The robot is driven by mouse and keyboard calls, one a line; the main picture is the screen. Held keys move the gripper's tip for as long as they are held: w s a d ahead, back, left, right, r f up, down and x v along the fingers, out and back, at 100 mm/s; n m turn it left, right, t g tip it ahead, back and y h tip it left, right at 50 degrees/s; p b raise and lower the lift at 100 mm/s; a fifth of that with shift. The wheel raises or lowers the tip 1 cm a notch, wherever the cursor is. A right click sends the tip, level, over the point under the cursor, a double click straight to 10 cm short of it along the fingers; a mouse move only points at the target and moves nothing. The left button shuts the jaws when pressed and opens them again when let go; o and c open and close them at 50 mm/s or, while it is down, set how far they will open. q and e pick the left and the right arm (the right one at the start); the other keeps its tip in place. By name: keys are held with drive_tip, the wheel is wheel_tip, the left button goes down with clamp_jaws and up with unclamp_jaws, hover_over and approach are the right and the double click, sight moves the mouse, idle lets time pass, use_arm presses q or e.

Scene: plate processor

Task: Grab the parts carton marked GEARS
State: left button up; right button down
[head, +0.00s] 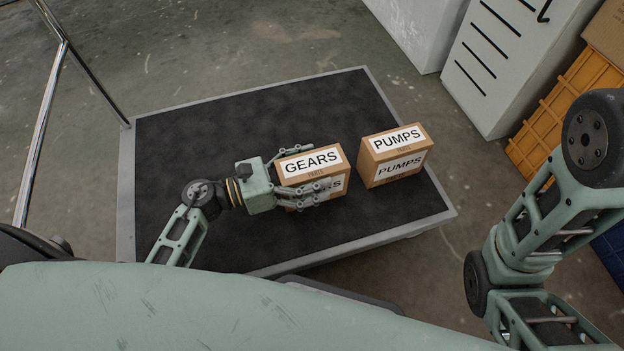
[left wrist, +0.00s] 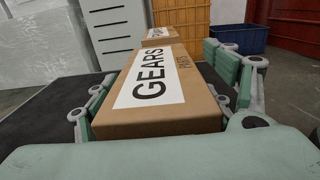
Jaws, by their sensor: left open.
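The GEARS carton (head: 311,164) is a brown box with a white label, standing on the black deck of a cart. My left gripper (head: 312,175) is open, with one finger along the carton's far side and the other along its near side. In the left wrist view the GEARS carton (left wrist: 163,95) lies between the open fingers, and a gap shows on the right side. The near finger hides part of the carton's front label. My right gripper is not in view; only part of my right arm shows at the right.
The PUMPS carton (head: 395,153) stands just right of the GEARS carton with a small gap. The cart (head: 230,115) has a grey rim and a metal handle (head: 45,120) at left. White cabinets (head: 510,60) and an orange crate (head: 560,110) stand beyond the cart.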

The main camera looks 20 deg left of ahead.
use_arm(q)
drive_tip(key=c, duration=1.6)
drive_tip(key=shift+r, duration=0.1)
drive_tip(key=shift+c, duration=0.6)
drive_tip(key=shift+r, duration=0.1)
